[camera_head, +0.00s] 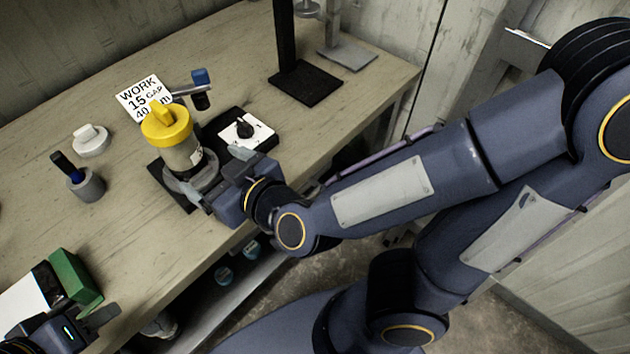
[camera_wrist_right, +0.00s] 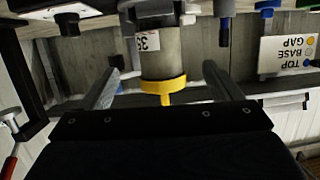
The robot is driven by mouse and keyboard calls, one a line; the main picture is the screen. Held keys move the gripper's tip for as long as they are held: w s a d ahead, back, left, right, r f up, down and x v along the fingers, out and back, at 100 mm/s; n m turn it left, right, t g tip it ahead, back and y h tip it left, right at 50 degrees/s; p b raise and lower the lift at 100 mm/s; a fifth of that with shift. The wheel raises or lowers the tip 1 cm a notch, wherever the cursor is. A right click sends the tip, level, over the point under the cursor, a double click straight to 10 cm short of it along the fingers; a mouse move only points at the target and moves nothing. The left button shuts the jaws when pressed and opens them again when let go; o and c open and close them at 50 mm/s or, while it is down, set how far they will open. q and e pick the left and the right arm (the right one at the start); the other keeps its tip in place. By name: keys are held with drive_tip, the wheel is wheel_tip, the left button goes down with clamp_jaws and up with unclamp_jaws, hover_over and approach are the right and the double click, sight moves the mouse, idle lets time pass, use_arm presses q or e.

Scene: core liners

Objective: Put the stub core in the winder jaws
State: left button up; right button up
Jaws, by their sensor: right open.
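A clear-grey cylinder with a yellow knobbed cap (camera_head: 181,155) stands upright in a grey round holder on a dark base (camera_head: 170,189) on the bench. I cannot tell whether it is the stub core, or whether this holder is the winder jaws. My right gripper (camera_head: 212,182) is low at its near right side. In the right wrist view, my right gripper (camera_wrist_right: 163,76) is open, with the cylinder (camera_wrist_right: 160,52) showing between its fingers; contact is unclear. My left gripper (camera_head: 85,325) is at the bottom left, partly cut off, beside a green and white box.
A white plate with a black knob (camera_head: 247,131) is right of the cylinder. A sign (camera_head: 142,96) and a blue-handled fixture (camera_head: 201,88) stand behind. A white cap (camera_head: 91,139), a grey cup (camera_head: 86,185) and the green box (camera_head: 75,279) are left. A black stand (camera_head: 305,83) is at the back.

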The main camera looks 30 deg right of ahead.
drive_tip(key=s+d+m+g+h+p, duration=0.1)
drive_tip(key=s+d+m+g+p, duration=0.2)
drive_tip(key=s+d, duration=1)
drive_tip(key=d+m+g, duration=0.2)
drive_tip(key=d+g, duration=0.1)
drive_tip(key=g, duration=0.2)
drive_tip(key=shift+d+m+h+p, duration=0.2)
drive_tip(key=shift+m+h+p, duration=0.1)
drive_tip(key=shift+h+p, duration=0.1)
